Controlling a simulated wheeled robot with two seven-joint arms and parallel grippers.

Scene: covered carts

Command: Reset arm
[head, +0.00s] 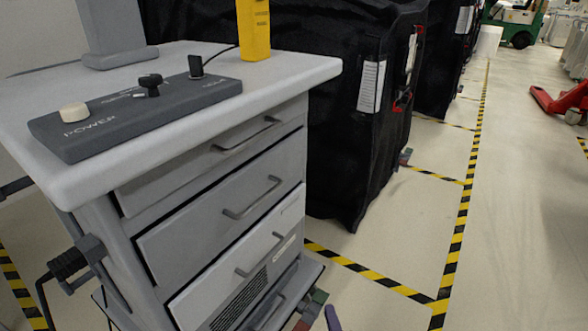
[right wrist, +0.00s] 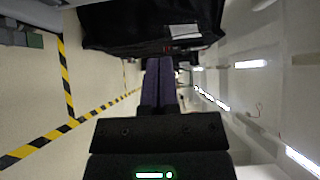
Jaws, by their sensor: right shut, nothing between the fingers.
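My right gripper (head: 332,316) shows only as a purple fingertip at the bottom edge of the head view, in front of the cart's lower right corner. In the right wrist view its two purple fingers (right wrist: 160,72) lie side by side, shut and empty. Beyond them in that view is a black covered cart (right wrist: 125,25) with a white label. My left gripper is not in the head view.
A grey drawer cart (head: 225,210) stands close at left, with a control panel (head: 135,112) and a yellow device (head: 254,30) on top. Black covered carts (head: 335,130) stand behind it. Striped floor tape (head: 462,210) runs beside open floor at right. A red pallet jack (head: 560,103) is farther off.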

